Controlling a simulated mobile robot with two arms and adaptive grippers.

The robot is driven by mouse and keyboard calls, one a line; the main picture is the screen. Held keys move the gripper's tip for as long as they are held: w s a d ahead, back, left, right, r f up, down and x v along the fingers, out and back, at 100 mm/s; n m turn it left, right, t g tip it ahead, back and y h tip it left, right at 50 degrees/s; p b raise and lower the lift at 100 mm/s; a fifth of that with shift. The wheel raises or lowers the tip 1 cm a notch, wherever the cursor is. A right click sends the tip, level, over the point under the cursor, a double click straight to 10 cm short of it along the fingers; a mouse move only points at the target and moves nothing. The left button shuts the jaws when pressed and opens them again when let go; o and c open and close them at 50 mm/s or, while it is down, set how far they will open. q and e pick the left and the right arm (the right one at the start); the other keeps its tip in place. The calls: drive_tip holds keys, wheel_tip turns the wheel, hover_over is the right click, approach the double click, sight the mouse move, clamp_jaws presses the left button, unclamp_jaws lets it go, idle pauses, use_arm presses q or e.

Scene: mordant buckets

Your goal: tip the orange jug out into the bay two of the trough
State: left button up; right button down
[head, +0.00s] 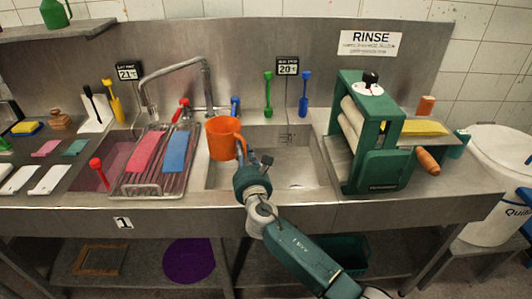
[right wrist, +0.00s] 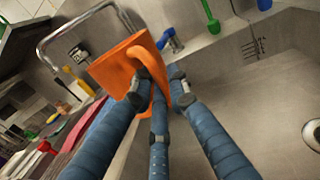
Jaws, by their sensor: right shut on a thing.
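The orange jug (head: 223,139) is held above the left part of the right-hand basin (head: 300,165) of the steel trough, looking close to upright in the head view. My right gripper (head: 250,162) is shut on its handle; in the right wrist view the fingers (right wrist: 160,88) close around the handle of the jug (right wrist: 118,62). The jug's contents cannot be seen. The basin's visible floor looks bare, with a drain (right wrist: 312,134) at the right wrist view's edge. The left basin (head: 88,172) holds reddish liquid and has a "1" plate (head: 122,222) on its front. My left gripper is not in view.
A wire rack (head: 150,187) with pink and blue cloths lies left of the jug. The tap (head: 170,66) arches behind it. A green roller press (head: 385,150) stands right of the basin. Green (head: 268,90) and blue (head: 304,90) tools hang on the back wall.

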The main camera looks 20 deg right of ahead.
drive_tip(key=shift+s+d+r+m, duration=0.15)
drive_tip(key=shift+d+r+m, duration=0.15)
drive_tip(key=shift+m, duration=0.5)
drive_tip(key=shift+d+f+m+b, duration=0.15)
drive_tip(key=shift+f+m+b, duration=0.25)
drive_tip(key=shift+b, duration=0.35)
drive_tip(key=d+m, duration=0.1)
drive_tip(key=m, duration=0.1)
drive_tip(key=d+r+m, duration=0.1)
drive_tip(key=m, duration=0.1)
drive_tip(key=shift+d, duration=0.15)
drive_tip(key=shift+f+m+y, duration=0.2)
drive_tip(key=shift+m+y, duration=0.1)
drive_tip(key=shift+b, duration=0.4)
